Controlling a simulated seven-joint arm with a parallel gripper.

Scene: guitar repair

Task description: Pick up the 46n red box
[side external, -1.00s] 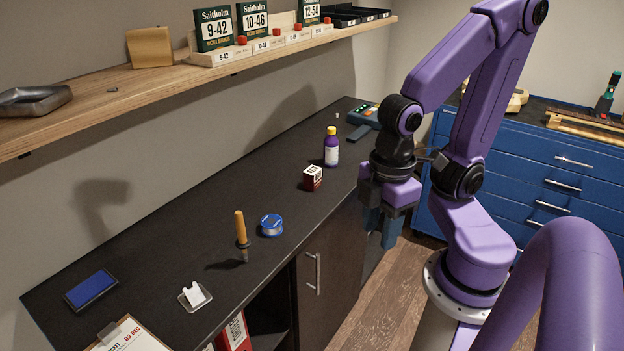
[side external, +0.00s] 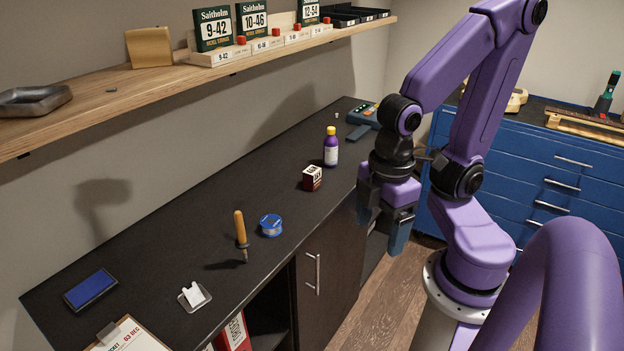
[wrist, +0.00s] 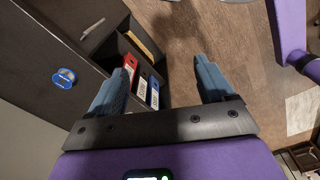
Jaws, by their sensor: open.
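A small dark red box (side external: 312,178) with a white printed top stands on the dark counter (side external: 235,190), left of my arm. Its print is too small to read for certain. My gripper (side external: 381,222) points down past the counter's front edge, to the right of the box and apart from it. The two blue fingers are spread with nothing between them. In the wrist view, my gripper (wrist: 161,66) is open over the wood floor, and the small red box is not visible there.
A purple bottle (side external: 331,148) stands just behind the box. A wooden shelf (side external: 150,88) with string boxes overhangs the back. A red binder (wrist: 130,64) sits below the counter.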

